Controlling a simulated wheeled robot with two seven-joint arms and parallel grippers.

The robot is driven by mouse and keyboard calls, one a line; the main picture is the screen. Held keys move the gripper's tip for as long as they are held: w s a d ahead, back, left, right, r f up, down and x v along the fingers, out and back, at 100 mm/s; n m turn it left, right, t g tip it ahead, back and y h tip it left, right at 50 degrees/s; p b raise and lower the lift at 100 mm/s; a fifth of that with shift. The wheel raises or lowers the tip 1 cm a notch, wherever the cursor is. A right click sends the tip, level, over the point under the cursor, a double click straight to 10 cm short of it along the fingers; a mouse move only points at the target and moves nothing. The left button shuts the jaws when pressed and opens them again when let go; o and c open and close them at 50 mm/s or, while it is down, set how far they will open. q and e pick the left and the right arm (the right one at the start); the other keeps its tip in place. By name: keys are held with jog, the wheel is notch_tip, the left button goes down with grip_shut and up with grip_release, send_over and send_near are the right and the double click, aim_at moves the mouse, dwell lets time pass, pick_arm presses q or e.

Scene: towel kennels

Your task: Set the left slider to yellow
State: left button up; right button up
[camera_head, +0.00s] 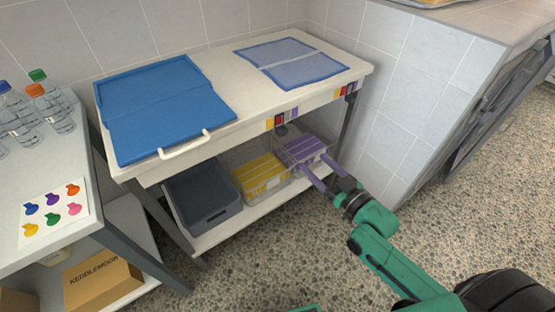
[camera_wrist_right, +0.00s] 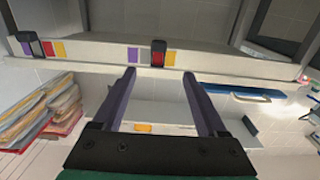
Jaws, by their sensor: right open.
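The left slider (camera_head: 282,130) is a dark knob on a colour strip along the table's front edge. The strip runs yellow, red, grey, purple from left to right in the head view. In the right wrist view, turned upside down, the left slider (camera_wrist_right: 158,46) sits at red, with yellow (camera_wrist_right: 170,58) just beside it. My right gripper (camera_head: 316,163) is open and empty, below and to the right of the slider in the head view. In the wrist view its fingertips (camera_wrist_right: 158,75) point towards the slider, apparently without touching it. My left gripper is not in view.
A second slider (camera_head: 351,95) is further right on the edge.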

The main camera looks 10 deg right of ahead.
send_near(284, 134)
jog(key=b+x, duration=0.1)
jog(key=x, duration=0.8)
jog(key=shift+d, duration=0.1)
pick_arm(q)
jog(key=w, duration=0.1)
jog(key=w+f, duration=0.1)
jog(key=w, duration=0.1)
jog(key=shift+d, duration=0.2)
pick_arm(e)
grip_shut()
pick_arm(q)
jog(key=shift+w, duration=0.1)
pick_arm(e)
jog(key=shift+s, duration=0.1)
